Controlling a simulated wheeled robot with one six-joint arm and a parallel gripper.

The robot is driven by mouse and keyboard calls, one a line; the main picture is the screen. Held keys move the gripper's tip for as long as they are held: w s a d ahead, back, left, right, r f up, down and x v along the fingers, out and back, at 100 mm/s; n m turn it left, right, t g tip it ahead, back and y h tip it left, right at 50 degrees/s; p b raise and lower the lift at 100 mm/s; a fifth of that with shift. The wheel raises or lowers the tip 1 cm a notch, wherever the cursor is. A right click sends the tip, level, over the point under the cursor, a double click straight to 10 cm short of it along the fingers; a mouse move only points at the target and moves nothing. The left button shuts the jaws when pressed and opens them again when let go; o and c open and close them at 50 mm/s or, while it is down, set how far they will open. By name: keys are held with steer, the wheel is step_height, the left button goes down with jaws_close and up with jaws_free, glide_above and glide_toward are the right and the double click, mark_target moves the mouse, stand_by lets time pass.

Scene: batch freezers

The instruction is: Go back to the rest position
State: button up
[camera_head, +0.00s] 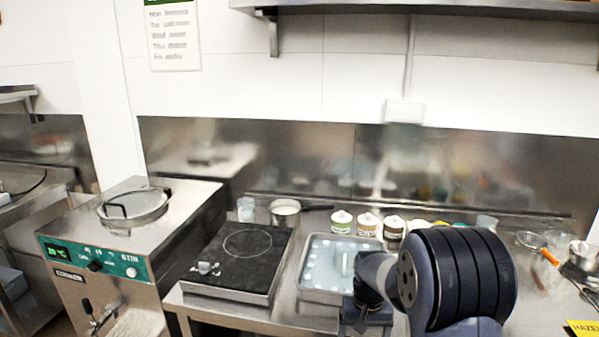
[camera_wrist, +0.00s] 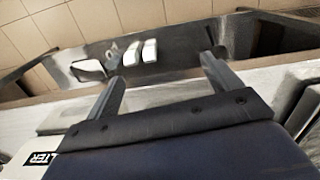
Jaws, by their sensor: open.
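My gripper (camera_wrist: 162,72) shows in the wrist view. Its two grey fingers stand wide apart with nothing between them. Past the fingertips is a metal strip with several small white pieces (camera_wrist: 149,50), which I cannot identify. In the head view my dark arm (camera_head: 450,280) rises at the lower right, in front of the counter. It is bent, with its forward part near the right side of a metal tray (camera_head: 322,297). I cannot make out the fingers in that view.
A batch freezer (camera_head: 130,240) stands at left, beside a black hot plate (camera_head: 243,244). A pot (camera_head: 285,212) and several lidded tubs (camera_head: 341,222) line the back. Bowls and utensils lie at right.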

steer(key=shift+n, duration=0.3)
steer(key=f, duration=0.1)
steer(key=s+f, duration=0.1)
steer(key=f, duration=0.1)
steer(key=s+f, duration=0.1)
steer(key=f, duration=0.1)
steer(key=shift+s, duration=0.2)
